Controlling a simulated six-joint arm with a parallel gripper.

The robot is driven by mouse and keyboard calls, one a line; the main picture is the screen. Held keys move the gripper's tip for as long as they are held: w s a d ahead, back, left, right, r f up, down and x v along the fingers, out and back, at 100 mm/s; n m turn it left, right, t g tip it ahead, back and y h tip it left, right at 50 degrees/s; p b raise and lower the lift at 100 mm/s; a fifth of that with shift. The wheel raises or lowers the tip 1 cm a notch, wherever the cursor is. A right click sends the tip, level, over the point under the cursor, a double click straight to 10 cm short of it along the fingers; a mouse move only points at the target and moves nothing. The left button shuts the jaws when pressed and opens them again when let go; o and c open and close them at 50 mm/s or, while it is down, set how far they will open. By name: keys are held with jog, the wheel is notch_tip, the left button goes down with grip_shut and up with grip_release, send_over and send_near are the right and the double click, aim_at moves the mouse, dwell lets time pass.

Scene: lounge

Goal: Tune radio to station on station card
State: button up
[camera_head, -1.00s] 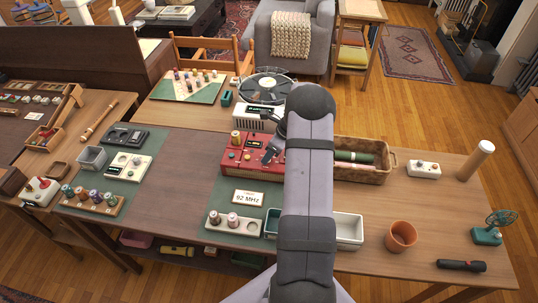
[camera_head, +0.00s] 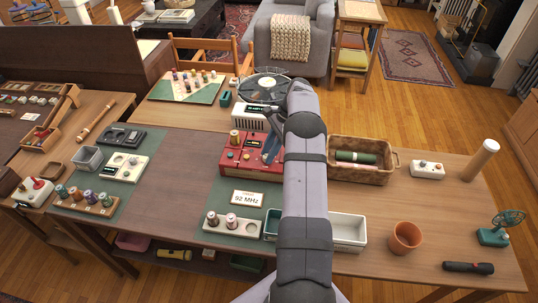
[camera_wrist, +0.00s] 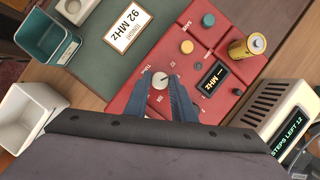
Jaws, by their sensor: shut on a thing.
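The red radio (camera_head: 240,150) stands at the back middle of the table. Its white round knob (camera_wrist: 160,80) sits between the fingertips of my gripper (camera_wrist: 166,84), which is shut on it. In the head view my gripper (camera_head: 268,156) reaches the radio's right part, with the knob hidden there. The radio's dark display (camera_wrist: 214,78) shows a dash before MHz, with no station number that I can make out. The station card (camera_head: 248,198) reads 92 MHz and lies in front of the radio; it also shows in the wrist view (camera_wrist: 128,31).
A gold battery-like cylinder (camera_wrist: 246,46) is at the radio's corner. A white box (camera_wrist: 286,108) behind the radio reads STEPS LEFT 12. A wicker basket (camera_head: 392,165) is to the right. A cream holder with spools (camera_head: 252,228) and a white bin (camera_head: 348,232) stand in front.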

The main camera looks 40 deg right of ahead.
jog(key=shift+w+n+g, duration=0.1)
jog(key=shift+n+g, duration=0.2)
jog(key=shift+n, duration=0.6)
jog(key=shift+b, duration=0.3)
jog(key=o, duration=1.1)
jog(key=shift+c, duration=0.2)
jog(key=shift+r, duration=0.15)
notch_tip(320, 180, up, 10)
